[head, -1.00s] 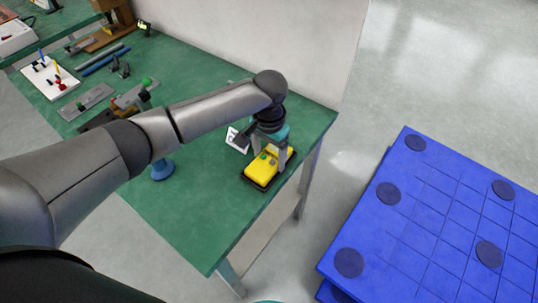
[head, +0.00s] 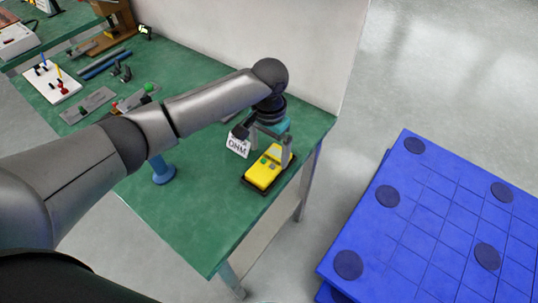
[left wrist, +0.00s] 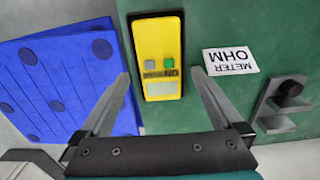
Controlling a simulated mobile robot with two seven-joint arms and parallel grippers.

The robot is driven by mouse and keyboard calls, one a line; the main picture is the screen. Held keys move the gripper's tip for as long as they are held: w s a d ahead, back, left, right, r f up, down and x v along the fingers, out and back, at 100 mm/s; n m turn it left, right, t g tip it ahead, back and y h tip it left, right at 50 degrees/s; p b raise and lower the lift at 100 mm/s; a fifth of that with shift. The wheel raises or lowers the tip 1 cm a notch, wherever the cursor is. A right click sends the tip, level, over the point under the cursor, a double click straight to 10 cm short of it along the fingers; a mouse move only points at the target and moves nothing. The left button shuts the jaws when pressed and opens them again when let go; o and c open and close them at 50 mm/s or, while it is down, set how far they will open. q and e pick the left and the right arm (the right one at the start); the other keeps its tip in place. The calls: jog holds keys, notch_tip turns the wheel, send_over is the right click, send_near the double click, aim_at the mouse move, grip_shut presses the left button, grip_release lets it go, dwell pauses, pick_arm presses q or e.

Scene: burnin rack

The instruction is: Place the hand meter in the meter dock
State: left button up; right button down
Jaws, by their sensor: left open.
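The hand meter (head: 266,168) is yellow with small buttons and lies flat near the right end of the green bench. A black border (head: 248,186), which looks like the meter dock, shows around its edges. In the left wrist view the hand meter (left wrist: 160,55) lies between and beyond the fingertips, with the black border (left wrist: 133,30) around it. My left gripper (head: 270,148) is open above the meter, its fingers apart from the meter's sides; it also shows in the left wrist view (left wrist: 161,78). My right gripper is not in view.
A blue round-based object (head: 163,172), plates and tools are farther left on the bench (head: 205,225). A wall backs the bench. A blue pallet (head: 430,220) is on the floor at right.

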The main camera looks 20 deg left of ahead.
aim_at(269, 163)
pick_arm(q)
notch_tip(269, 163, up, 8)
jog(key=p, duration=0.1)
jog(key=shift+r+p, duration=0.2)
jog(key=shift+p, duration=0.1)
dwell(0.3)
